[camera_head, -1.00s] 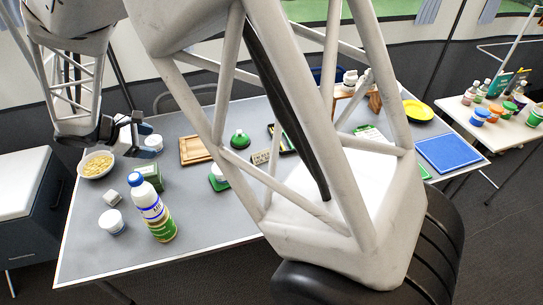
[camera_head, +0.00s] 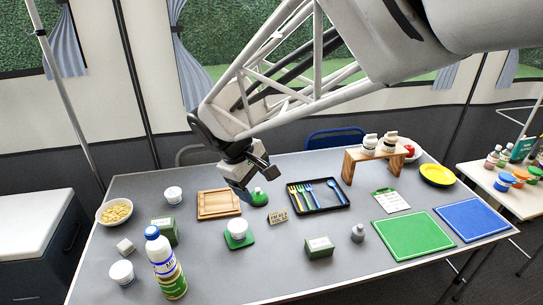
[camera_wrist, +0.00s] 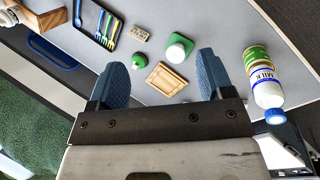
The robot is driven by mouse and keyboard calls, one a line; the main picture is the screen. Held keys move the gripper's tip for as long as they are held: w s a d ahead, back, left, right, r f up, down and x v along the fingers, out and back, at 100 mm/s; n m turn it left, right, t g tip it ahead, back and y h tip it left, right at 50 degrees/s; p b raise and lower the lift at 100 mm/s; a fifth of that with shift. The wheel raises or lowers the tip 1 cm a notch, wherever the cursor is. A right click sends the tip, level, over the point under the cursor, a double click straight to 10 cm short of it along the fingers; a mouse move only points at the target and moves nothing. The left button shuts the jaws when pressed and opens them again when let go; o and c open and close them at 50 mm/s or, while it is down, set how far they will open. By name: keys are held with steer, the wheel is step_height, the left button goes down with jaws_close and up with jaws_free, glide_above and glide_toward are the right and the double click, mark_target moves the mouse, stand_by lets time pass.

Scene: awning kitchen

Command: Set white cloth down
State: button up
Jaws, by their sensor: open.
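I cannot make out a white cloth in either view. My gripper (camera_head: 254,179) is above the far middle part of the grey table in the head view. In the wrist view its two blue-grey fingers (camera_wrist: 160,75) are wide apart, with nothing between them. The wooden tray (camera_head: 218,203) lies flat on the table below the gripper; it also shows between the fingers in the wrist view (camera_wrist: 166,79).
The table (camera_head: 215,262) holds a milk bottle (camera_head: 165,262), a bowl of chips (camera_head: 115,212), a cutlery tray (camera_head: 319,207), a green mat (camera_head: 412,234), a blue mat (camera_head: 471,219) and a small wooden stand (camera_head: 377,160). The front middle has free room.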

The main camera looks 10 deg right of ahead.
steer(key=s+d+r+m+t+y, duration=0.1)
steer(key=s+d+m, duration=0.3)
steer(key=s, duration=0.5)
steer(key=s+d+r+m+t+y, duration=0.1)
steer(key=s+d+m+y, duration=0.2)
steer(key=s, duration=0.6)
steer(key=d+m, duration=0.1)
steer(key=d, duration=0.1)
steer(key=shift+d, duration=0.35)
